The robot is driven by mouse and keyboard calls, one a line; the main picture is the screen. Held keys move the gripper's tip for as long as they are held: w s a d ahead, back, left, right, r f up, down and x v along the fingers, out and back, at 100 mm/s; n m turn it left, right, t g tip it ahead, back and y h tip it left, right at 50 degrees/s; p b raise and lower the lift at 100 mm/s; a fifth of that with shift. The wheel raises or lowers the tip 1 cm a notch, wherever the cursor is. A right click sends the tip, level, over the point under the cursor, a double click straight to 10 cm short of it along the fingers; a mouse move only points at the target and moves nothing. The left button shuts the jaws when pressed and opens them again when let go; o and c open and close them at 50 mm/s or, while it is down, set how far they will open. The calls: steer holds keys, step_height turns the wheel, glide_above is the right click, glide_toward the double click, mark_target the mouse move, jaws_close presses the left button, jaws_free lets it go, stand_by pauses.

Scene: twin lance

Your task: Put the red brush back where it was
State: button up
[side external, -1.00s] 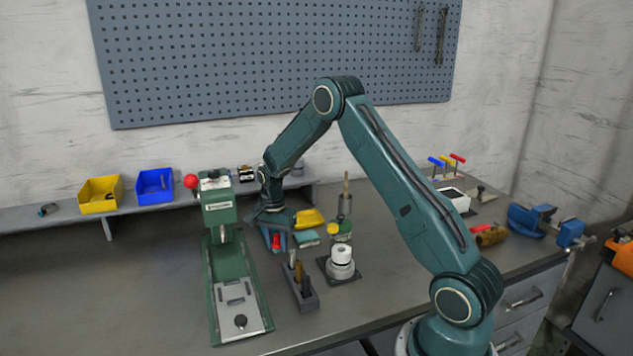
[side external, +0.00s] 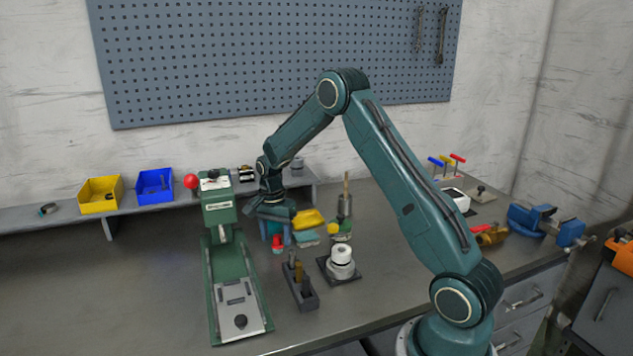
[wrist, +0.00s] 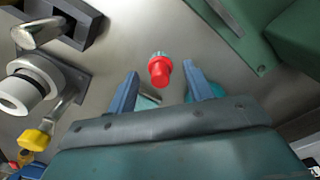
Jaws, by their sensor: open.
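A small red piece (side external: 277,243), which I take to be the red brush, is on the grey bench, right of the green press. In the wrist view the red piece (wrist: 160,70) shows a tapered body, a wider collar and a pale end; bristles cannot be made out. My gripper (side external: 277,232) is above it with its blue fingers pointing down. In the wrist view my gripper (wrist: 162,82) is open, with the red piece showing in the gap between the fingertips and apart from both. Where its base rests is not clear.
The green press (side external: 222,215) stands close on the left. A dark holder (side external: 301,293) with upright tools and a white-topped round fixture (side external: 342,260) stand in front and to the right. A yellow tray (side external: 309,219) and a teal block (side external: 306,239) are close on the right.

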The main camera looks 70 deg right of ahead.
mark_target(275, 237)
step_height(275, 237, up, 10)
steer(key=shift+a+f, duration=0.15)
stand_by(0.3)
stand_by(0.4)
steer(key=s+a+r+n+t, duration=0.3)
steer(key=s+a+r+n, duration=0.5)
steer(key=s+a+r, duration=0.45)
steer(key=s+a+n+t, duration=0.1)
steer(key=s+a+n, duration=0.3)
steer(key=s, duration=0.4)
steer(key=s+a+r+n+t, duration=0.1)
steer(key=s+a+n, duration=0.3)
steer(key=s, duration=0.3)
steer(key=shift+s+r+n+t, duration=0.2)
steer(key=shift+s+n+t, duration=0.2)
steer(key=shift+n, duration=0.2)
